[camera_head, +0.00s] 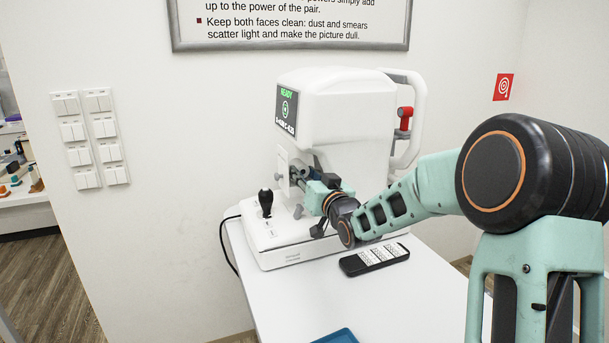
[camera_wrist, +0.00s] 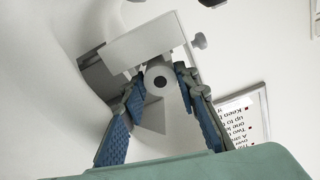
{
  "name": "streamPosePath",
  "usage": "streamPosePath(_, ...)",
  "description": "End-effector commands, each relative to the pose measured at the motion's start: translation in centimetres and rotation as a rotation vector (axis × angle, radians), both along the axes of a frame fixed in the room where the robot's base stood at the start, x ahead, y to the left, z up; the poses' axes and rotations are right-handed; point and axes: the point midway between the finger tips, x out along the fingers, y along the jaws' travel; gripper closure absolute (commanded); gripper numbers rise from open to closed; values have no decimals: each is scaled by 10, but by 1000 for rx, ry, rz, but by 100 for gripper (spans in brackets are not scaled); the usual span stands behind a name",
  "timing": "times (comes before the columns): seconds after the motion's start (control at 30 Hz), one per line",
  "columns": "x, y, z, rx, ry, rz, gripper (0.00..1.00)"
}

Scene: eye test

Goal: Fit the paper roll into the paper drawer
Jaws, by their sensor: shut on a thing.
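The paper roll (camera_wrist: 158,71) is white with a dark core, and its round end faces the wrist camera. My gripper (camera_wrist: 160,84) is shut on it, with one blue-padded finger on each side. The paper drawer (camera_wrist: 150,38) is a pale panel with a small knob, just beyond the roll in the wrist view. Its front plate (camera_head: 283,164) stands out from the machine in the head view. I cannot tell whether the roll is inside the drawer or just in front of it. In the head view my gripper (camera_head: 301,177) is at the machine's open middle and the roll is hard to make out.
The white eye-test machine (camera_head: 335,108) stands on a white table (camera_head: 420,290), its screen reading READY. A black joystick (camera_head: 266,202) rises from its base. A dark remote (camera_head: 374,259) lies in front, and a blue tray (camera_head: 338,337) sits at the near edge.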

Motion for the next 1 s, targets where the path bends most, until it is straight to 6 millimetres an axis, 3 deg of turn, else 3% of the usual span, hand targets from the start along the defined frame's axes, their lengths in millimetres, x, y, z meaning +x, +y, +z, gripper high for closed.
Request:
streamPosePath(0.53,0,0,-5,0,0,0,86)
streamPosePath(0.57,0,0,-5,0,0,0,70)
streamPosePath(0.73,0,0,-6,0,1,1,52)
streamPosePath(1.0,-1,1,-6,0,1,2,52)
